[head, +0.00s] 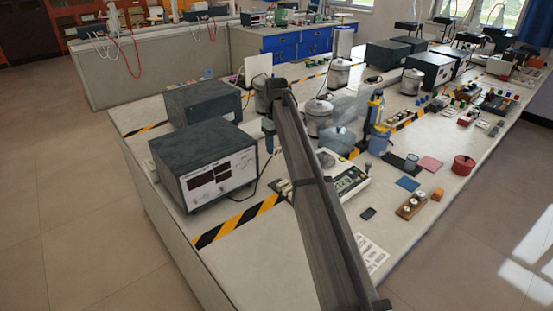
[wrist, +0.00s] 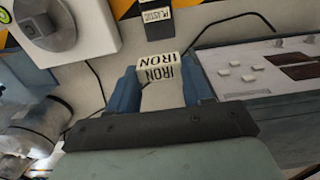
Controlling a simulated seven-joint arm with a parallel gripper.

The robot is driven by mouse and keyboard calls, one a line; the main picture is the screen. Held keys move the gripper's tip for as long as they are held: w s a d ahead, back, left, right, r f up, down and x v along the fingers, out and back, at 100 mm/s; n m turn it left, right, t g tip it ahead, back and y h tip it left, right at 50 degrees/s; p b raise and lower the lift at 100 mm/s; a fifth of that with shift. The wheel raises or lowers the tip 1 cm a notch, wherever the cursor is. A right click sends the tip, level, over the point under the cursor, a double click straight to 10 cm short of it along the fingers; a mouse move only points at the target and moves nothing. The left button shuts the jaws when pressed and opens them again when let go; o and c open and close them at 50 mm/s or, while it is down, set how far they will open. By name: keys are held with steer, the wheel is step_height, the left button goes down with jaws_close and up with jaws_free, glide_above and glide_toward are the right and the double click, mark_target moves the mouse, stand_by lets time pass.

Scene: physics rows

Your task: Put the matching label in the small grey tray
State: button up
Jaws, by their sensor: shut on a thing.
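My gripper (wrist: 160,85) has blue fingers closed on the sides of a pale block, the IRON label (wrist: 158,68), which has IRON in black letters on two faces. In the head view my gripper (head: 269,143) hangs by the upper end of my dark arm, and the held label cannot be made out there. A second label, the PLASTIC label (wrist: 157,15), lies beyond the gripper at the top of the wrist view. I cannot single out the small grey tray in either view. My arm hides part of the bench.
A device with white keys (wrist: 248,72) lies right of my gripper. A white unit with a round metal plate (wrist: 48,22) is at upper left, and a cable runs nearby. Dark power units (head: 205,165) stand on the bench's left side.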

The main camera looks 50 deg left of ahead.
mark_target(279, 146)
step_height(279, 146, up, 3)
steer(key=shift+w+r, duration=0.1)
steer(key=shift+r, duration=0.1)
steer(key=shift+w+d+r, duration=0.15)
steer(key=shift+w+d, duration=0.05)
steer(key=shift+w, duration=0.05)
steer(key=w+d+f+m, duration=0.1)
steer(key=w+d+f, duration=0.2)
steer(key=w+d, duration=0.55)
steer(key=w+d+f+m, duration=0.2)
steer(key=w+d, duration=0.5)
steer(key=d, duration=0.2)
steer(key=s+d+f+n, duration=0.1)
steer(key=d+f, duration=0.2)
steer(key=d, duration=0.4)
steer(key=s+d+f+n, duration=0.1)
steer(key=d+f+n, duration=0.1)
steer(key=d, duration=0.5)
steer(key=shift+d+f, duration=0.15)
steer(key=shift+f, duration=0.45)
steer(key=shift+f, duration=0.15)
